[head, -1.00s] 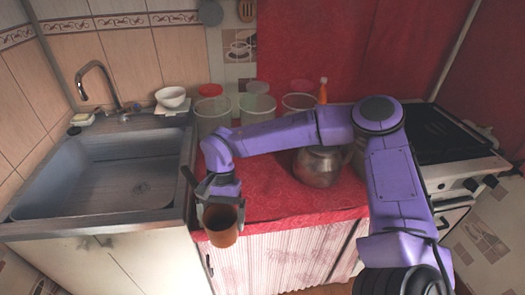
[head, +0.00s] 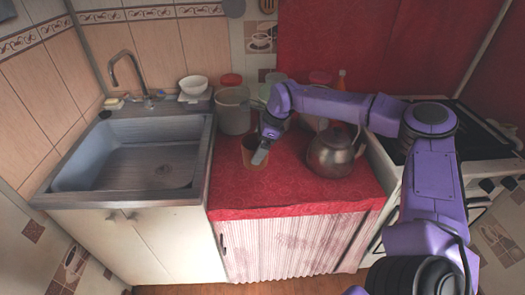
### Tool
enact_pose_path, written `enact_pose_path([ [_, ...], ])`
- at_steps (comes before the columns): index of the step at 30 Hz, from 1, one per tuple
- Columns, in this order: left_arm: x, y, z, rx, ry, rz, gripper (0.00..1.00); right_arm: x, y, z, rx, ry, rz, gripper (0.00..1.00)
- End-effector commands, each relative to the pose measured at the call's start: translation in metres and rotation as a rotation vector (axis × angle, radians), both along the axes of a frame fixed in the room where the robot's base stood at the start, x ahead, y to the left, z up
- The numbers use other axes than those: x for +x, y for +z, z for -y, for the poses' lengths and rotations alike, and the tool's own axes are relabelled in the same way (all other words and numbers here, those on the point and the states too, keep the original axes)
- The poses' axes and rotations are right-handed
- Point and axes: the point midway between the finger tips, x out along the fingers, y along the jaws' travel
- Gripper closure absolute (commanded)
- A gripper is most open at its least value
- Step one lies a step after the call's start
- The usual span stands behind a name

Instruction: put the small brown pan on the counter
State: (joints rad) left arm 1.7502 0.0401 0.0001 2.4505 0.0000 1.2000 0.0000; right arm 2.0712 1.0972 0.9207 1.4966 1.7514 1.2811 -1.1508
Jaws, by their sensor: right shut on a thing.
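The small brown pan (head: 250,147) is at the left part of the red cloth-covered counter (head: 240,198), near the plastic containers. My right gripper (head: 261,152) is shut on the pan at its right side and partly covers it. The pan looks roughly upright; I cannot tell whether its base touches the cloth. My left gripper is not in view.
A metal kettle (head: 333,152) stands on the counter to the right of the pan. Several plastic containers (head: 233,112) stand behind. The sink (head: 130,155) is on the left, the stove (head: 470,135) on the right. The counter's front is clear.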

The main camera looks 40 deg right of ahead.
Motion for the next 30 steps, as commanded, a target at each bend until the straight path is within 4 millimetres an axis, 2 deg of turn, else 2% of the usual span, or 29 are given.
enact_pose_path([
  [3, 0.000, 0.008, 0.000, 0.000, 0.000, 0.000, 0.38, 0.012, -0.022, 0.013, -0.001, -0.001, -0.004, 0.61],
  [9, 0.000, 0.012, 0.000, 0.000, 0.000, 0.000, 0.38, 0.024, -0.042, 0.025, -0.001, 0.000, -0.001, 0.61],
  [15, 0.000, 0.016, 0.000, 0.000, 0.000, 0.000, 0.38, 0.024, -0.071, 0.025, 0.001, 0.002, 0.000, 0.61],
  [27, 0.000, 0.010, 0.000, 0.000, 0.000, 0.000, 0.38, 0.024, -0.077, 0.025, 0.001, 0.001, 0.003, 0.61],
  [28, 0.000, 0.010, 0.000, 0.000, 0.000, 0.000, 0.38, 0.024, -0.078, 0.025, 0.000, 0.001, 0.000, 0.01],
  [30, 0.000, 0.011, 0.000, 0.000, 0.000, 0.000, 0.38, 0.024, -0.077, 0.025, 0.000, 0.001, 0.000, 0.00],
])
